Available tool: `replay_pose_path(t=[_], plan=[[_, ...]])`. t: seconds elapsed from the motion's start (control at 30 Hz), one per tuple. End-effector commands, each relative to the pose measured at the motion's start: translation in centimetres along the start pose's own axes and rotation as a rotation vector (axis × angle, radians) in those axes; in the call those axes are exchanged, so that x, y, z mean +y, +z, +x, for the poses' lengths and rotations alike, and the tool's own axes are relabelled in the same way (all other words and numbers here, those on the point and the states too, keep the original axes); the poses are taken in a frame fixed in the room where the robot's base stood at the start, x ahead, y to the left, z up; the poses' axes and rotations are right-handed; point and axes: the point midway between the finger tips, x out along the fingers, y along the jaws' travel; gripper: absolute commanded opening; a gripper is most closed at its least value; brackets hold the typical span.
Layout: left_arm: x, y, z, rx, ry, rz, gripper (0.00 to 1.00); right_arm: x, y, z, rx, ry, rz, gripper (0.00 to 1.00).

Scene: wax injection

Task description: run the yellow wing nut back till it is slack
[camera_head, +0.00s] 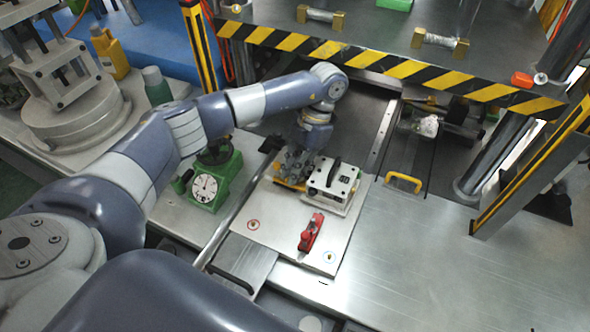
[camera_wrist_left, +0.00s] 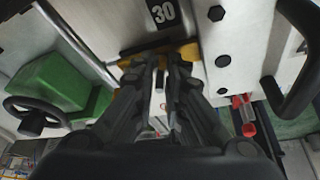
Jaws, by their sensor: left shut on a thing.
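The mold block (camera_head: 333,181) is a pale metal block with a black handle and black bolts. The yellow wing nut (camera_head: 289,185) is at the left side of the block. In the wrist view its yellow wings (camera_wrist_left: 188,52) show to both sides of my fingertips. My left gripper (camera_head: 294,172) comes down from above, its fingers (camera_wrist_left: 163,68) close together on the wing nut. The fingers hide its middle, so its thread and tightness cannot be seen. My right gripper is not in view.
A red clamp-like tool (camera_head: 311,235) lies in front of the block. A green dial device (camera_head: 215,180) stands to the left. A yellow handle (camera_head: 403,182) is on the right of the bench. A striped press beam (camera_head: 390,66) hangs behind. The right bench top is clear.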

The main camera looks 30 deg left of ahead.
Motion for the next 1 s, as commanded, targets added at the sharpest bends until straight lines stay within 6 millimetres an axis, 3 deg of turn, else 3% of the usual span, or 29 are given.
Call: replay_pose_path(t=[0.6, 1.0], plan=[[0.41, -0.18, -0.08, 0.002, -0.171, -0.414, 0.00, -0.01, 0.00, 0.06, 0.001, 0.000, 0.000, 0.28], [0.45, -0.22, -0.08, 0.001, -0.246, -0.595, 0.00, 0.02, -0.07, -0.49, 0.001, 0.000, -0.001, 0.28]])
